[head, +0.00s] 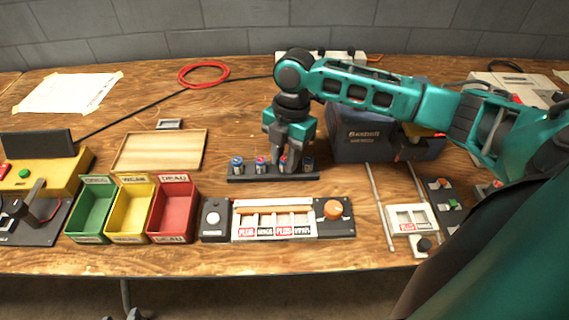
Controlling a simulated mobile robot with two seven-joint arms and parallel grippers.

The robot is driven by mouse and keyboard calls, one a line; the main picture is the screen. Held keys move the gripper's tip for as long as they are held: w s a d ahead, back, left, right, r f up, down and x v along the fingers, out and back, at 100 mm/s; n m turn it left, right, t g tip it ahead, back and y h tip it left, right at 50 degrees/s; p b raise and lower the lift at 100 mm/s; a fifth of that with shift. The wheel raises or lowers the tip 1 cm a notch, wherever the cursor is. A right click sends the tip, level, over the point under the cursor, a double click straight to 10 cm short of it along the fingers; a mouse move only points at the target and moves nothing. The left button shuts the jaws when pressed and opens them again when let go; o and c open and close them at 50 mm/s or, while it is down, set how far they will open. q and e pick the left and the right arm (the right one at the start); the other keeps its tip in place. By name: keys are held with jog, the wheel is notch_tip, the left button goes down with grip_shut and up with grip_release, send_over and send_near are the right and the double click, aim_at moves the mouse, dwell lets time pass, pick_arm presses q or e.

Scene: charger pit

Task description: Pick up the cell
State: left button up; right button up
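A dark rack (272,178) near the middle of the table holds several small upright cells in a row. A blue-topped cell (237,165) stands at its left end, with a cell marked red and blue (261,164) beside it. Another cell (283,163) is partly hidden by my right gripper (287,165). A dark bluish cell (308,164) stands at the right end. My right gripper points down over the right half of the rack, its fingers at the height of the cells. Whether its fingers touch the partly hidden cell is too small to tell. My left gripper is out of view.
In front stand green (92,213), yellow (133,212) and red bins (173,211), and a labelled tray (274,206). A wooden tray (160,150) lies left of the rack. A dark blue case (375,145) stands close on the right.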

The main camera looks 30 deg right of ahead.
grip_shut()
